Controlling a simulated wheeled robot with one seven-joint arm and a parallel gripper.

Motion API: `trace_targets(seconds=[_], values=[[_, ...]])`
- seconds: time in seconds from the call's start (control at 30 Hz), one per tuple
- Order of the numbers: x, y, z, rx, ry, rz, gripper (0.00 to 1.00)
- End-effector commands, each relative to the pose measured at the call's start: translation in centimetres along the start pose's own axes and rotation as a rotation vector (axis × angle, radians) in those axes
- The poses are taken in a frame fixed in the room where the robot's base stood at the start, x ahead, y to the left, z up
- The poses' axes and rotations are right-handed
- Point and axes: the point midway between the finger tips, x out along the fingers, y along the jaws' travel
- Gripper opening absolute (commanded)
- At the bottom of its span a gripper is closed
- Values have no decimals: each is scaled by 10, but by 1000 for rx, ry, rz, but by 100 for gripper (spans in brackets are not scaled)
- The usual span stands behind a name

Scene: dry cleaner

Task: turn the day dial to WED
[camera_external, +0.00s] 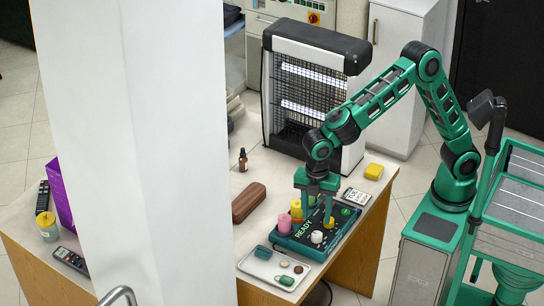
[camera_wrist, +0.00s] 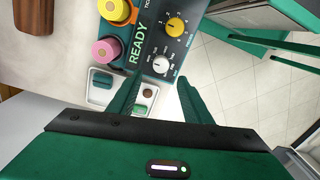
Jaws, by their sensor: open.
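A dark teal control panel marked READY (camera_external: 288,243) lies on the counter; it also shows in the wrist view (camera_wrist: 146,58). It carries a white dial (camera_wrist: 161,65) with small lettering around it, and a yellow dial (camera_wrist: 175,26) with a numbered scale. The white dial also shows in the external view (camera_external: 317,237). The lettering is too small to tell where its pointer stands. My gripper (camera_external: 316,208) is over the panel, pointing down. In the wrist view its open fingers (camera_wrist: 158,88) are empty, with the white dial just beyond the gap; I see no contact.
A tray (camera_external: 254,266) with small items lies in front. A caged lamp unit (camera_external: 308,90) stands behind.

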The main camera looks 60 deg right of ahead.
Motion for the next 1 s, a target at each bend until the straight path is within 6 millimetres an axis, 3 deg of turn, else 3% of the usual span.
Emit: trace_targets(seconds=[0.2, 0.4, 0.87, 1.0], values=[[41, 0, 1, 0, -3, -3, 45], [67, 0, 1, 1, -2, -2, 45], [78, 0, 1, 1, -1, 0, 45], [78, 0, 1, 1, -1, -1, 14]])
